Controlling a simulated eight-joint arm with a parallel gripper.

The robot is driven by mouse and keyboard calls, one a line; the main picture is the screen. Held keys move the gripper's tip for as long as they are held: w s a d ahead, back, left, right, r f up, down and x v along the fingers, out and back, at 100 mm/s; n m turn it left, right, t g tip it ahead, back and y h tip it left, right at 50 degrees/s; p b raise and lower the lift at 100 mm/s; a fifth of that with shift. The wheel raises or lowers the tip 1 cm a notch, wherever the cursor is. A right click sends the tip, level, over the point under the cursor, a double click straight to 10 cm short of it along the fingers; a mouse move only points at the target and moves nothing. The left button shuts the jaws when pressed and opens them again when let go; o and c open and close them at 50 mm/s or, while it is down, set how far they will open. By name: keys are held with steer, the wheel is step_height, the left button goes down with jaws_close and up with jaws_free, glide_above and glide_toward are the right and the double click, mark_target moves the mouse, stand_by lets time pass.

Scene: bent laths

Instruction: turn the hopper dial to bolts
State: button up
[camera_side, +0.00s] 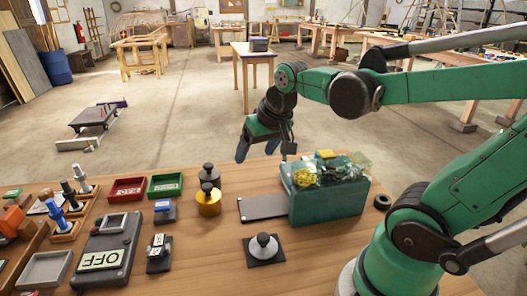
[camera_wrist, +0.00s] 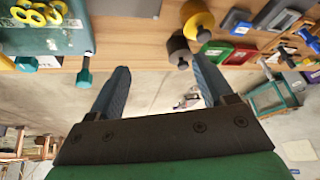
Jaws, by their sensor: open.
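A teal box (camera_side: 325,205) with yellow and green pieces on top stands on the bench at right of centre. It may be the hopper; no word "bolts" is readable. A round dark knob on a square black plate (camera_side: 263,249) lies in front of it; I cannot tell whether this is the dial. My gripper (camera_side: 256,152) hangs above the bench's far edge, behind and left of the box, apart from it. In the wrist view its two blue-grey fingers (camera_wrist: 160,66) are spread with nothing between them. The box (camera_wrist: 50,38) shows at upper left there.
A grey plate (camera_side: 263,207) lies left of the box. A yellow cylinder with a dark knob (camera_side: 208,200), red (camera_side: 127,189) and green (camera_side: 165,186) trays, and a grey panel labelled OFF (camera_side: 105,248) stand further left. A black ring (camera_side: 382,201) lies right of the box.

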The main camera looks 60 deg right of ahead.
steer(key=s+d+f+m+g, duration=0.1)
steer(key=d+m, duration=0.3)
steer(key=d, duration=0.3)
steer(key=s+d+f+m+g, duration=0.2)
steer(key=d+m, duration=0.2)
steer(key=d, duration=0.4)
steer(key=s+d+f+m+g+y, duration=0.1)
steer(key=d+m, duration=0.4)
steer(key=d, duration=0.3)
steer(key=shift+s+f+g, duration=0.2)
steer(key=shift+s+g, duration=0.15)
steer(key=shift+g, duration=0.05)
steer(key=shift+s+d+f, duration=0.15)
steer(key=shift+f, duration=2.75)
jaws_close()
